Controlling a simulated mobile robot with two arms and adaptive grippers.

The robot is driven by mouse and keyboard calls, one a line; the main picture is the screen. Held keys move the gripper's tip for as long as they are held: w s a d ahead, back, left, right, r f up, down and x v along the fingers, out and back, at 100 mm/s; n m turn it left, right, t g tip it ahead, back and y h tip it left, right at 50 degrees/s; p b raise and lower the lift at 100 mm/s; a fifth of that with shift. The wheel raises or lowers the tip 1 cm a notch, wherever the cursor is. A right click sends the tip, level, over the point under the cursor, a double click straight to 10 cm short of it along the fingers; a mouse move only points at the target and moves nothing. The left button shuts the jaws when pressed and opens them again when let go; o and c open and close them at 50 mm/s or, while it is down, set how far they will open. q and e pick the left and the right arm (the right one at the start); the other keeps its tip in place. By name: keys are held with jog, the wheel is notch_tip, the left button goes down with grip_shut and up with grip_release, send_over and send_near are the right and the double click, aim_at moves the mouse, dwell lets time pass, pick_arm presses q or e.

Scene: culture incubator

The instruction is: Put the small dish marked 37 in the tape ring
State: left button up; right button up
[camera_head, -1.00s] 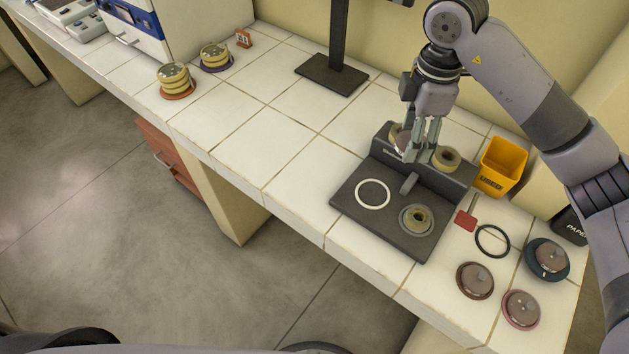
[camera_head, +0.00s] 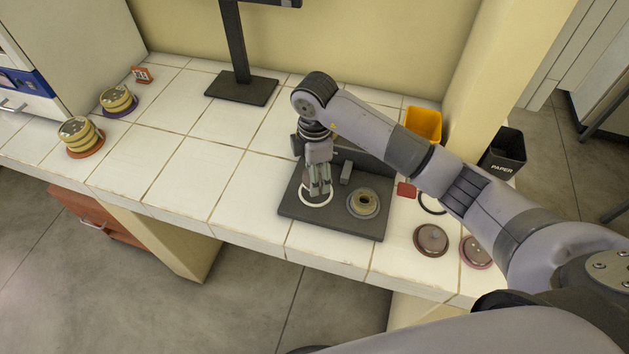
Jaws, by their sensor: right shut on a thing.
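A dark board (camera_head: 335,222) with a raised back lies on the tiled bench. A white tape ring (camera_head: 304,200) lies flat on the board's left part. My right gripper (camera_head: 319,191) is over this ring, pointing down, and covers part of it. It is shut on a small dish, which is mostly hidden by the fingers; its mark cannot be read. I cannot tell whether the dish touches the board. My left gripper is not in view.
Brown lidded dishes (camera_head: 431,239), a red tag (camera_head: 406,190), a yellow bin (camera_head: 423,124) and a black paper bin (camera_head: 503,153) stand further right. Stacked dishes (camera_head: 80,136) stand left.

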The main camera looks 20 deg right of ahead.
notch_tip(320, 180, down, 4)
jog(key=shift+f+p, duration=0.1)
jog(key=shift+p, duration=0.3)
jog(key=shift+f, duration=0.4)
jog(key=o, duration=1.2)
jog(key=shift+c, duration=0.2)
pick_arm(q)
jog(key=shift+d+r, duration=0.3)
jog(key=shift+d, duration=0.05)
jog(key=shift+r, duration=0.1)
pick_arm(e)
jog(key=shift+r, duration=0.1)
